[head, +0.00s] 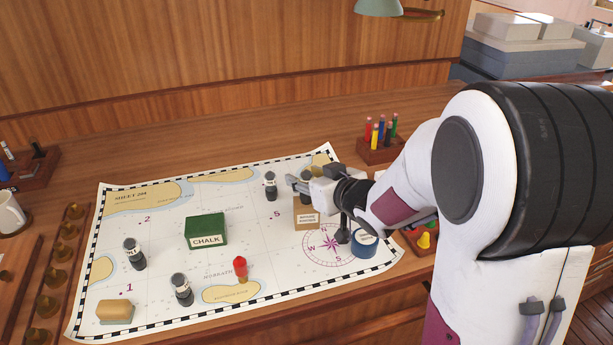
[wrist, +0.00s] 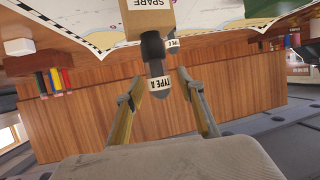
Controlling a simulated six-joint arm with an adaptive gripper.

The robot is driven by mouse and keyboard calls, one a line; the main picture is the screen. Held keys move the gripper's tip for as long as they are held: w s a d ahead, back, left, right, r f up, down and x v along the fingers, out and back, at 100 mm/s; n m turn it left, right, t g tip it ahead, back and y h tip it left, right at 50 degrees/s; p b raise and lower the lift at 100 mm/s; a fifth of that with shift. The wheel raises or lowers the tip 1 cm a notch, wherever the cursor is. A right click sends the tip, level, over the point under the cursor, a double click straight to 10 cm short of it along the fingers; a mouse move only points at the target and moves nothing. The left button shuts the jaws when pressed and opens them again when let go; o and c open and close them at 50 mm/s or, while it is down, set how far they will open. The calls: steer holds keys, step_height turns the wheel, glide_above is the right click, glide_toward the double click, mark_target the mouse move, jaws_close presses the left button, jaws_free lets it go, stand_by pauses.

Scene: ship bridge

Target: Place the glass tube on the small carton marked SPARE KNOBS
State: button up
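The small carton (head: 307,214) is brown with a white label and stands on the chart just below my gripper. In the wrist view the carton (wrist: 148,6) shows at the top edge with the word SPARE. Dark tubes with grey tops and white labels stand on the chart: one (head: 270,186) left of my gripper, one (head: 306,177) partly behind it. I cannot tell which is the glass tube. My gripper (head: 291,182) is open, its fingers (wrist: 155,90) apart.
More tubes stand at the left (head: 134,254) and front (head: 181,290). A pencil holder (head: 379,148) stands behind.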

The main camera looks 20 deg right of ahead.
steer(key=shift+r, duration=0.2)
steer(key=v, duration=1.2)
stand_by(0.6)
steer(key=shift+d, duration=0.1)
stand_by(0.5)
steer(key=s+d+r+m+g+h, duration=0.2)
steer(key=s+d+m+g+h, duration=0.15)
steer(key=s+h, duration=0.4)
steer(key=s+a+f+g+y, duration=0.2)
steer(key=s+a, duration=0.3)
steer(key=s, duration=0.3)
steer(key=s+a+f+n+g+y, duration=0.1)
steer(key=s+a+f+g+y, duration=0.1)
steer(key=s+a, duration=0.3)
steer(key=s+y, duration=0.1)
steer(key=s, duration=0.2)
steer(key=shift+s+f, duration=0.15)
steer(key=shift+s, duration=0.25)
